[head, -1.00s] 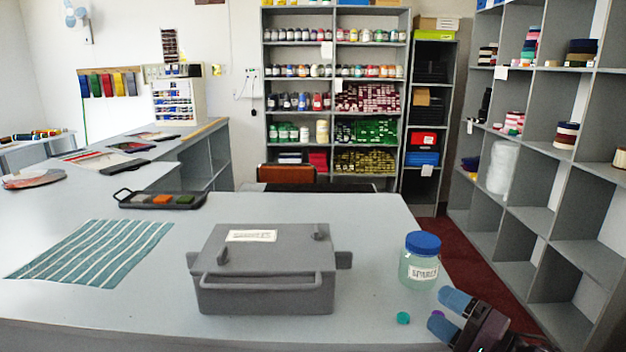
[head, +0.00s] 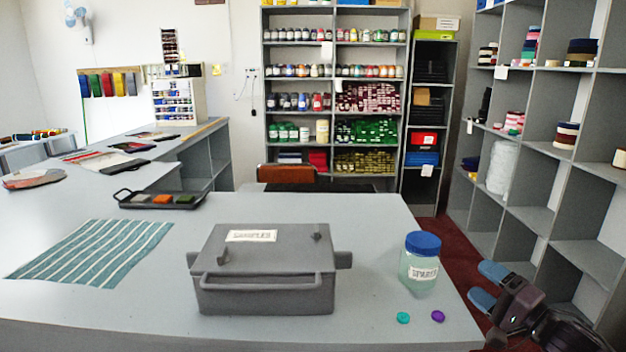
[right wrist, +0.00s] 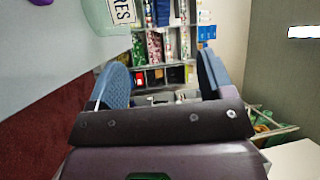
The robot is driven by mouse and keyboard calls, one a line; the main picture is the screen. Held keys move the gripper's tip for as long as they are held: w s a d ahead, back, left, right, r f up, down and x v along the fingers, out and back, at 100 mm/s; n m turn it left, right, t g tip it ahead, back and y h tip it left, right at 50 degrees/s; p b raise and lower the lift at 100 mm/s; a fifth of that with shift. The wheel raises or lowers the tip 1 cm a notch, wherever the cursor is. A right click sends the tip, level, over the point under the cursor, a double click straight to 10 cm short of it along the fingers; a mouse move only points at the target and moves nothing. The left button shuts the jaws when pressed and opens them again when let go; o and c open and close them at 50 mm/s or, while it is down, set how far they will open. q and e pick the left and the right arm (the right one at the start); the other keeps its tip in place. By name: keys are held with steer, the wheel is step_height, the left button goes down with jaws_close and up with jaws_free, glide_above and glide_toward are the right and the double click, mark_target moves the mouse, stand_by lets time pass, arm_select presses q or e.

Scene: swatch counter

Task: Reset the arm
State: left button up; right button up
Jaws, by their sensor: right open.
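My right gripper (head: 487,286) is open and empty, off the right edge of the counter in the head view. Its two blue fingers stand apart in the right wrist view (right wrist: 163,85), with nothing between them. My left gripper is not in view.
On the counter (head: 370,320) stand a closed grey box (head: 265,265) and a blue-lidded jar (head: 420,268). A teal button (head: 403,317) and a purple button (head: 438,316) lie before the jar. A striped cloth (head: 92,252) and a tray (head: 160,199) lie left. Grey shelving (head: 545,190) stands right.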

steer(key=w+d+r+m+t+h, duration=0.15)
steer(key=d+h, duration=0.25)
steer(key=d, duration=0.6)
steer(key=w+d+r+m+t+h, duration=0.1)
steer(key=w+d+m+t+h, duration=0.2)
steer(key=d, duration=0.8)
steer(key=s+d+f+n+g+h, duration=0.1)
steer(key=d+f+n+g+h, duration=0.25)
steer(key=n, duration=0.75)
steer(key=s+d+f+n+g+h, duration=0.1)
steer(key=d+f+n+g+h, duration=0.2)
steer(key=n, duration=0.8)
steer(key=s+a+f+m+g+y, duration=0.1)
steer(key=s+a+f, duration=0.7)
steer(key=a+f, duration=0.15)
steer(key=s+a+f+m+g+y, duration=0.1)
steer(key=s+a+f, duration=0.65)
steer(key=f, duration=0.35)
steer(key=s+a+f+m, duration=0.2)
steer(key=s+a, duration=0.6)
steer(key=s+a+f+m+g+y, duration=0.1)
steer(key=s+a+f+m, duration=0.1)
steer(key=s+a, duration=0.6)
steer(key=shift+s+a+f+g, duration=0.25)
steer(key=shift+s+a+g, duration=0.05)
steer(key=shift+s, duration=0.35)
